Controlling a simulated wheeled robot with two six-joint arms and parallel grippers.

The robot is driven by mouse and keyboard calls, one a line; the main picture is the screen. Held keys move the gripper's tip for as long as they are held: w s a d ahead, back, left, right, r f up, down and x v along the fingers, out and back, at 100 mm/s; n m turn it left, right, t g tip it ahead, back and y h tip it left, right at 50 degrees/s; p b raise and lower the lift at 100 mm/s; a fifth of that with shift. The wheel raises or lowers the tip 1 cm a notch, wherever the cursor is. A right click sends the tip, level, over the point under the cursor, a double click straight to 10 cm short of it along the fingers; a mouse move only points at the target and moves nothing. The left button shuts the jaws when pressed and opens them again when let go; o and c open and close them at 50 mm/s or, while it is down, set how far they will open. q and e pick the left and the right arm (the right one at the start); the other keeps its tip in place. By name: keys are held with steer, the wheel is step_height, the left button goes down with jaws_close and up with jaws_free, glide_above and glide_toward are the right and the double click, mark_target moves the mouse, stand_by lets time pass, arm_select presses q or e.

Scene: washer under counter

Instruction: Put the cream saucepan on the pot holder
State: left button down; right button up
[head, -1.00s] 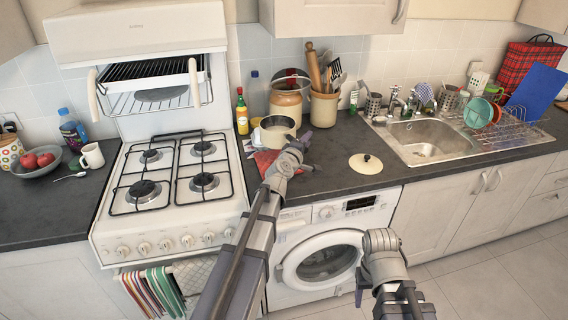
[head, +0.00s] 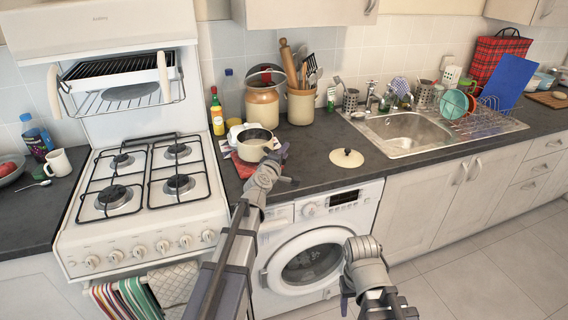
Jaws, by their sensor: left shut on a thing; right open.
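My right gripper (head: 348,292) is open and empty, low in front of the washer.
A cream lid (head: 347,158) lies on the counter to the right. A yellow bottle (head: 217,115), a jar (head: 262,104) and a utensil crock (head: 300,106) stand behind the saucepan. The stove (head: 150,190) is on the left, the sink (head: 408,132) on the right.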

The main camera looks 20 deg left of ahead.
arm_select(q)
step_height(320, 180, down, 3)
steer(key=shift+b, duration=1.15)
steer(key=shift+r, duration=0.1)
steer(key=c, duration=0.6)
jaws_free()
steer(key=s+r+p, duration=0.1)
steer(key=s, duration=1.1)
steer(key=shift+a+r+p, duration=0.25)
steer(key=shift+a+p, duration=0.1)
